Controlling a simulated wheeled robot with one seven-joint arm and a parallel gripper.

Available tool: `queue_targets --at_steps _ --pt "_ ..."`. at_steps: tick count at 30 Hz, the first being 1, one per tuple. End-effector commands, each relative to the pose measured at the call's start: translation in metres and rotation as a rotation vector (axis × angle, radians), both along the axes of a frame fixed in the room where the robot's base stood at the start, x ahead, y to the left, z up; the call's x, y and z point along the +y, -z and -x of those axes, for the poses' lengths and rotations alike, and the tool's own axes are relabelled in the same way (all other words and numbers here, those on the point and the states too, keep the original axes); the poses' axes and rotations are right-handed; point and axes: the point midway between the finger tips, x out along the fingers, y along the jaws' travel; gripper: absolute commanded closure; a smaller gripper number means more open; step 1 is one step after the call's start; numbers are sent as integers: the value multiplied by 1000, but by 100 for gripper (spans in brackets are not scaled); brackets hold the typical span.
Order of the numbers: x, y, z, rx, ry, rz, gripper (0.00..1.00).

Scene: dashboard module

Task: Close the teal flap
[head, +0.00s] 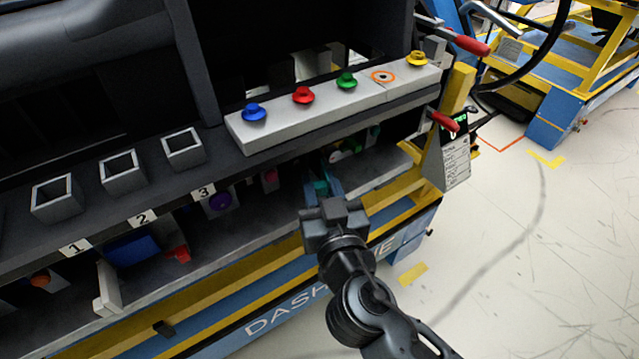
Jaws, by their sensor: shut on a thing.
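The teal flap (318,188) shows only as a small teal patch under the dark shelf, below the white button panel. My gripper (326,196) reaches in from the lower right and is shut on the teal flap. Its dark body covers much of the flap and the space in front of it. I cannot tell the flap's exact angle.
The white panel (335,106) with several coloured knobs overhangs just above. A purple round part (220,200) and a pink part (270,178) sit left of my gripper. A white upright flap (107,288) and a blue block (132,248) are farther left. Open floor lies right.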

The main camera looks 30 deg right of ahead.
Motion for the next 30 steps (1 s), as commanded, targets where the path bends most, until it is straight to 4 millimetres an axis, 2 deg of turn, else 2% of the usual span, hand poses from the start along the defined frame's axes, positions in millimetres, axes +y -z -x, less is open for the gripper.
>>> queue_targets --at_steps 30 --pt "-25 -7 9 3 -582 1 99"
